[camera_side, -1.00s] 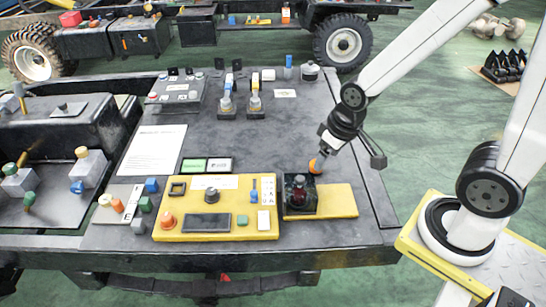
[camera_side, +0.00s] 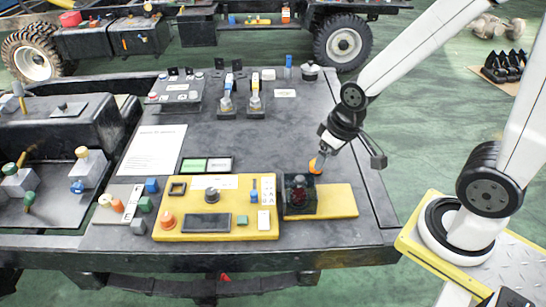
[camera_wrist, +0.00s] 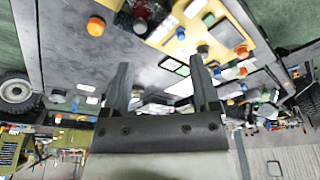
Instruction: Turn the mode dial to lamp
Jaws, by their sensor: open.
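The yellow panel (camera_side: 173,229) lies on the dark deck, with a dark round knob (camera_side: 212,195) below a white label strip (camera_side: 212,182). The knob looks like the mode dial; its lettering and pointer are too small to read. In the wrist view the panel is at the upper right, with the dark knob (camera_wrist: 202,49) beyond the right finger. My gripper (camera_side: 325,150) is to the right of the panel, above the deck, apart from the knob. In the wrist view my gripper (camera_wrist: 160,63) is open, with nothing between its fingers.
A dark box with a red knob (camera_side: 299,190) stands on a yellow plate (camera_side: 340,201) between gripper and panel. An orange round part (camera_side: 316,166) is close by my gripper. A blue lever (camera_side: 254,190) and an orange button (camera_side: 167,220) flank the knob.

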